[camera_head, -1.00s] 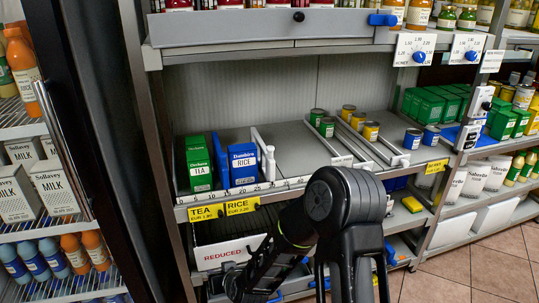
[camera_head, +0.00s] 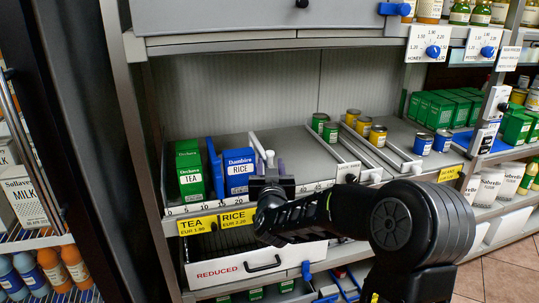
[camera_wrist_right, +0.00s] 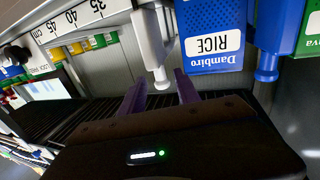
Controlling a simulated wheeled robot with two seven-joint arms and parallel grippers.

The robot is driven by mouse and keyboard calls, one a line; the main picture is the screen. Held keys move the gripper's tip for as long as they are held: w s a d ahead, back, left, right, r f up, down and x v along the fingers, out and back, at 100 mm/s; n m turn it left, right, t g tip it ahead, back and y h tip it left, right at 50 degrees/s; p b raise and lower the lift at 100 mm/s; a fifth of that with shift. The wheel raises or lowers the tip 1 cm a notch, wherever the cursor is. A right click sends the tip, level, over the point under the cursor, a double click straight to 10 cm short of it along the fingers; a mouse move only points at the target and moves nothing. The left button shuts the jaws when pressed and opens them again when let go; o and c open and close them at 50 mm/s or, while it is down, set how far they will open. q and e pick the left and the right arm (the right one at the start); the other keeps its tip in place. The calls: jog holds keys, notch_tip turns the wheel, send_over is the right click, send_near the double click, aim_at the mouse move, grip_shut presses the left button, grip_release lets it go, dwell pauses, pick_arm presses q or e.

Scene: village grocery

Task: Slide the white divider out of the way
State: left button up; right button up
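The white divider (camera_head: 257,147) stands on the shelf just right of the blue rice box (camera_head: 239,171). In the right wrist view the divider (camera_wrist_right: 148,37) ends in a white knob (camera_wrist_right: 160,78) at its front. My right gripper (camera_head: 271,176) is at the shelf's front edge. In the right wrist view its purple fingers (camera_wrist_right: 160,84) are open, one on each side of the knob, with visible gaps; I see no grip on it. My left gripper is not in view.
A blue divider (camera_head: 214,167) stands between the green tea box (camera_head: 190,172) and the rice box. Shelf surface right of the white divider is bare up to more white dividers (camera_head: 349,160) and several cans (camera_head: 331,132). The REDUCED drawer (camera_head: 256,265) is below.

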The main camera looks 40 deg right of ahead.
jog(key=x, duration=0.7)
grip_shut()
dwell(0.3)
dwell(1.1)
